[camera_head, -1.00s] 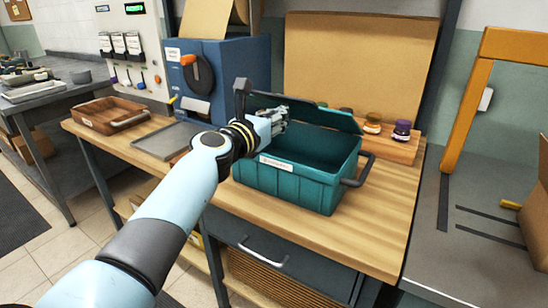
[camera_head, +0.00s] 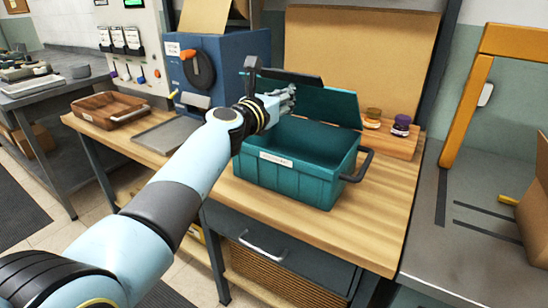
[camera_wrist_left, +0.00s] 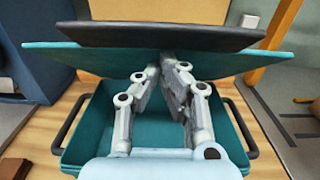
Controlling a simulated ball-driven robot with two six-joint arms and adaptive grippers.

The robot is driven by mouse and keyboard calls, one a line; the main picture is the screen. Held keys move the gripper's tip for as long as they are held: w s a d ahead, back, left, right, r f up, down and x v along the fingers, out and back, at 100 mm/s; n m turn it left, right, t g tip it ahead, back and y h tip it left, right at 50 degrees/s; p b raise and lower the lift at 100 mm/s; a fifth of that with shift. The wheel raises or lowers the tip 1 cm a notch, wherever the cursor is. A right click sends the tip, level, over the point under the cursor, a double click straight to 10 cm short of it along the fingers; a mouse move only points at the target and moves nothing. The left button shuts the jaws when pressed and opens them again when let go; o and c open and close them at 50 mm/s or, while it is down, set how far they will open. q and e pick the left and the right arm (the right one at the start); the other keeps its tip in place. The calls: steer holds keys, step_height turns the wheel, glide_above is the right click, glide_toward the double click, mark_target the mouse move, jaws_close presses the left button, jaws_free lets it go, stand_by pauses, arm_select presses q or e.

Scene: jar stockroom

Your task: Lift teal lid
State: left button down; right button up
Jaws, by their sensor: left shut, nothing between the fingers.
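The teal lid (camera_head: 324,102) stands tilted up at the back of the teal crate (camera_head: 318,186), whose interior is open to view. My left gripper (camera_head: 290,98) is shut and empty, over the crate at the lid's left part. The crate (camera_wrist_left: 72,150) lies below the fingers, with a dark handle on each side. My right gripper is not in view.
A wooden riser with an amber-lidded jar (camera_head: 372,118) and a purple-lidded jar (camera_head: 401,125) stands behind the crate at right. A blue machine (camera_head: 228,70), a grey tray (camera_head: 165,137) and a wooden tray (camera_head: 108,112) are to the left. The bench front is clear.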

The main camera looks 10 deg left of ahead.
arm_select(q)
steer(key=shift+w+d+r, duration=0.2)
steer(key=shift+w+r, duration=0.05)
steer(key=shift+w, duration=0.2)
steer(key=shift+w+d+r, duration=0.15)
steer(key=shift+w+r, duration=0.1)
steer(key=shift+w, duration=0.2)
steer(key=shift+w, duration=0.1)
steer(key=shift+w+d+r+b, duration=0.25)
steer(key=shift+w+b, duration=0.1)
steer(key=shift+w, duration=0.3)
steer(key=shift+w+d+r+b, duration=0.15)
steer(key=shift+w+d+b, duration=0.15)
steer(key=shift+w, duration=0.4)
steer(key=shift+w+d+r+b, duration=0.2)
steer(key=shift+w+b, duration=0.2)
steer(key=shift+w, duration=0.25)
